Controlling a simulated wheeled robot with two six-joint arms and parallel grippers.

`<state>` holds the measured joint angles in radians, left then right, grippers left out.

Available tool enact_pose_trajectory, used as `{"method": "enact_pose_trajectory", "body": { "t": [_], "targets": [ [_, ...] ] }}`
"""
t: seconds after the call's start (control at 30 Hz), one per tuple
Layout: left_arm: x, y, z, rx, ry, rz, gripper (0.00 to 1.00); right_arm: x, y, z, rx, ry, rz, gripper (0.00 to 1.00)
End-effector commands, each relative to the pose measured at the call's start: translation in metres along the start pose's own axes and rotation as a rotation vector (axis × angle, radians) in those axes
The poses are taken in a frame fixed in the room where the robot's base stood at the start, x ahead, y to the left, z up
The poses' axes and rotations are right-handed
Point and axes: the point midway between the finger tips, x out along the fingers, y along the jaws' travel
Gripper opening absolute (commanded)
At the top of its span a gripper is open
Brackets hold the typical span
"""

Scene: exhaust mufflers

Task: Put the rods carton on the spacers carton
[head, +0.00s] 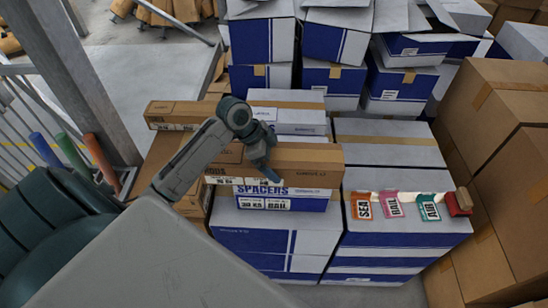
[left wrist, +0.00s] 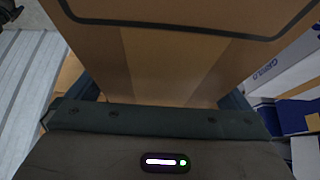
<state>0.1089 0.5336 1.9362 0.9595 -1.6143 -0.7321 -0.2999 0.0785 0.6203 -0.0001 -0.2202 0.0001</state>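The rods carton (head: 305,167) is a long, low brown box, lying crosswise above the blue and white spacers carton (head: 310,204), whose front lettering shows just below it. From this angle I cannot tell whether the two touch. My left gripper (head: 264,168) reaches down over the middle of the rods carton. In the left wrist view the brown board of the rods carton (left wrist: 165,55) fills the space between the two fingers, which press close at its sides. The arm hides part of the rods carton's lettering. My right gripper is not in view.
Another long brown carton (head: 172,112) lies to the left. A grey and blue stack (head: 385,210) on the right carries SEA, RAIL and AIR tags and a red-brown block (head: 459,202). Blue-white cartons (head: 330,75) stand behind, brown boxes (head: 510,150) at right. A steel post (head: 75,70) stands left.

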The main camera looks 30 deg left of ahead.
Motion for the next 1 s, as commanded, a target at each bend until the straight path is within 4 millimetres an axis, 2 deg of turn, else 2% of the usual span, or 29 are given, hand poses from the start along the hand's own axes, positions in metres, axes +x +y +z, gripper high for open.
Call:
{"method": "enact_pose_trajectory", "body": {
  "t": [0.27,0.8,1.0],
  "targets": [
    [-0.008,-0.001,0.000,0.001,-0.001,-0.003,1.00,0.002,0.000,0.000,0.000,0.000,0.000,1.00],
    [-0.087,-0.001,0.001,0.003,-0.004,-0.004,1.00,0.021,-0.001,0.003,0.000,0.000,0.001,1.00],
    [-0.109,-0.001,0.000,0.002,-0.003,-0.003,1.00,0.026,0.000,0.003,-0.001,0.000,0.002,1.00]
  ]
}}
